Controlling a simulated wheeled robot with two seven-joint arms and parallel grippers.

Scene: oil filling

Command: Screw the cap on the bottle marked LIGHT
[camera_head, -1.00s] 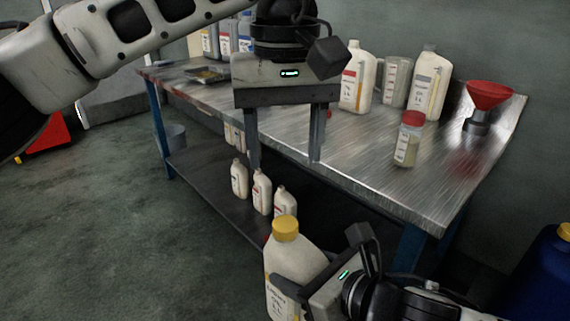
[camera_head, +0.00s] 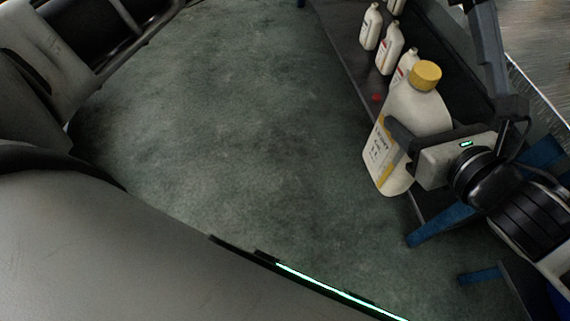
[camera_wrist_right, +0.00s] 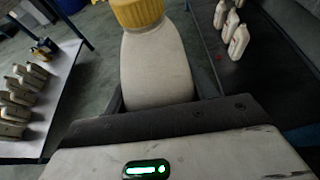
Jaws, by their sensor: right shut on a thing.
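A cream bottle (camera_head: 422,108) with a yellow-striped label stands right of centre in the head view, slightly tilted in the picture. A yellow cap (camera_head: 425,75) sits on its neck; how tight it is cannot be told. In the right wrist view the bottle (camera_wrist_right: 157,68) is between the fingers, with the ribbed yellow cap (camera_wrist_right: 137,12) at the top edge. My left gripper is out of view.
Several small bottles (camera_head: 389,48) stand on the dark lower shelf (camera_head: 345,40) behind the held bottle. Blue table legs (camera_head: 440,226) are close below my right gripper. Green floor (camera_head: 230,120) lies open to the left. The wrist view shows a table with several bottles (camera_wrist_right: 15,105).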

